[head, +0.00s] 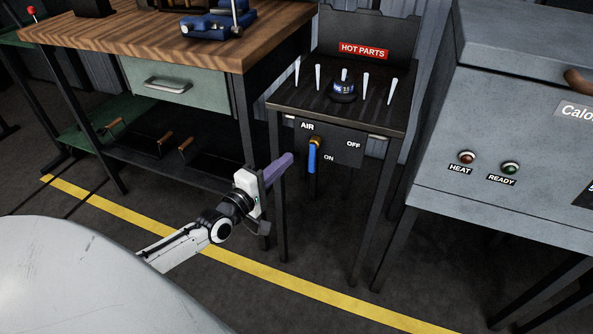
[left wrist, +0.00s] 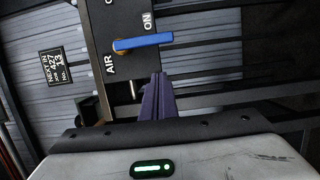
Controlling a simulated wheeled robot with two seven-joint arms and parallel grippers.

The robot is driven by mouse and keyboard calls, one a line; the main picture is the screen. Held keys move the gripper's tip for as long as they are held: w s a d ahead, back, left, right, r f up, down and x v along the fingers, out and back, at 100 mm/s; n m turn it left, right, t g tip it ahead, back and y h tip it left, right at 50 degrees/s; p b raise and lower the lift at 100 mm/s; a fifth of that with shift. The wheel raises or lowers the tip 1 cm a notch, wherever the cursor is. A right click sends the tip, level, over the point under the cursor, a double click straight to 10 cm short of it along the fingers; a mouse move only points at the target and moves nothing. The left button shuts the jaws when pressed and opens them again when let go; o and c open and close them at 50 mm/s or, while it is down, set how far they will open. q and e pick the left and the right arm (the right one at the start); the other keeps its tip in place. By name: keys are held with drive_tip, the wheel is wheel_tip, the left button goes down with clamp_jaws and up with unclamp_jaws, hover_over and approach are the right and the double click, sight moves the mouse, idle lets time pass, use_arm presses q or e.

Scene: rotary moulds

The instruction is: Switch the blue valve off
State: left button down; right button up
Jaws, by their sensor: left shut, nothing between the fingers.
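The blue valve handle (head: 312,160) hangs straight down from its brass pivot on the dark AIR panel (head: 340,151) of the small stand. Its free end is on the ON side, and OFF is printed farther right. My left gripper (head: 290,157), with purple fingers, is shut and empty just left of the handle, with a small gap showing between them. In the left wrist view, the blue handle (left wrist: 145,41) lies across the picture above the closed fingertips (left wrist: 158,78), apart from them. My right gripper is not in view.
The stand's top (head: 320,108) holds several pale pegs and a dark round piece under the HOT PARTS sign. A wooden workbench (head: 190,35) is on the left, and a grey oven (head: 520,130) on the right. The stand's front leg (head: 280,210) is close to my left gripper.

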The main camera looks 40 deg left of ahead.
sight(314, 155)
use_arm(q)
drive_tip(key=d, duration=0.4)
drive_tip(key=shift+w, duration=0.25)
drive_tip(key=shift+f, duration=0.1)
drive_tip(key=shift+d+n, duration=0.1)
drive_tip(key=shift+n, duration=0.3)
